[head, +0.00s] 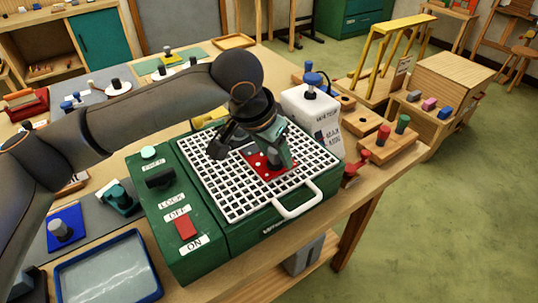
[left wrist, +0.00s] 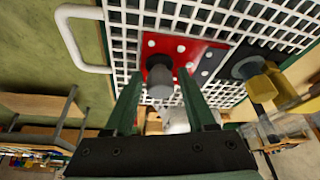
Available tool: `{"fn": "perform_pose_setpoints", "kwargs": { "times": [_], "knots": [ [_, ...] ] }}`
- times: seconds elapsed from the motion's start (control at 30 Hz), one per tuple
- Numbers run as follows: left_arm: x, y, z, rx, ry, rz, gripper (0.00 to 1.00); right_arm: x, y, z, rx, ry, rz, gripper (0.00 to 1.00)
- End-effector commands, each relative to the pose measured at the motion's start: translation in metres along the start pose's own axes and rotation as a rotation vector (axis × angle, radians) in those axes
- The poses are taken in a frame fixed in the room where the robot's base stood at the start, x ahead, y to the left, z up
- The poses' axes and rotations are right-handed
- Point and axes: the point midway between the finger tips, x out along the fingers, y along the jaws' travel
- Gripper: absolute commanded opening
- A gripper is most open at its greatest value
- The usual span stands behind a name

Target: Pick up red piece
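The red piece (head: 259,162), flat with white dots, lies on the white grid (head: 225,190) of the green machine (head: 245,240). My left gripper (head: 272,160) is low over it and hides part of it. In the left wrist view the red piece (left wrist: 186,49) lies beyond the fingertips. My left gripper (left wrist: 160,92) is open there, its fingers apart. A grey post (left wrist: 160,82) with a dark base shows between the fingers in front of the red piece. I cannot tell whether the fingers touch it. My right gripper is not in view.
A white bottle (head: 312,118) with a blue top stands close behind the machine. The grid's white handle (head: 299,203) sticks up at the front. A wooden block with coloured pegs (head: 385,145) is on the right. A blue-rimmed tray (head: 108,268) lies at the lower left.

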Motion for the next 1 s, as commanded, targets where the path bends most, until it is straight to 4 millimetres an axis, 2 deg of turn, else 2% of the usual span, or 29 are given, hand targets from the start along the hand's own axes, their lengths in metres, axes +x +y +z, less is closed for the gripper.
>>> {"fn": "perform_pose_setpoints", "kwargs": {
  "times": [0.07,0.47,0.83,1.0],
  "knots": [
    [0.000,0.000,0.000,0.000,0.000,0.000,0.46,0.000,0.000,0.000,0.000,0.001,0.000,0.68],
    [-0.001,0.000,0.000,0.000,0.000,0.000,0.01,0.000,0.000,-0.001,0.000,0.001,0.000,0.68],
    [-0.002,0.000,-0.001,0.000,0.002,-0.001,0.00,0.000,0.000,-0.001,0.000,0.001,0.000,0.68],
    [-0.013,0.000,-0.006,-0.001,0.005,-0.001,0.00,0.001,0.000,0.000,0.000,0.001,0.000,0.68]
  ]
}}
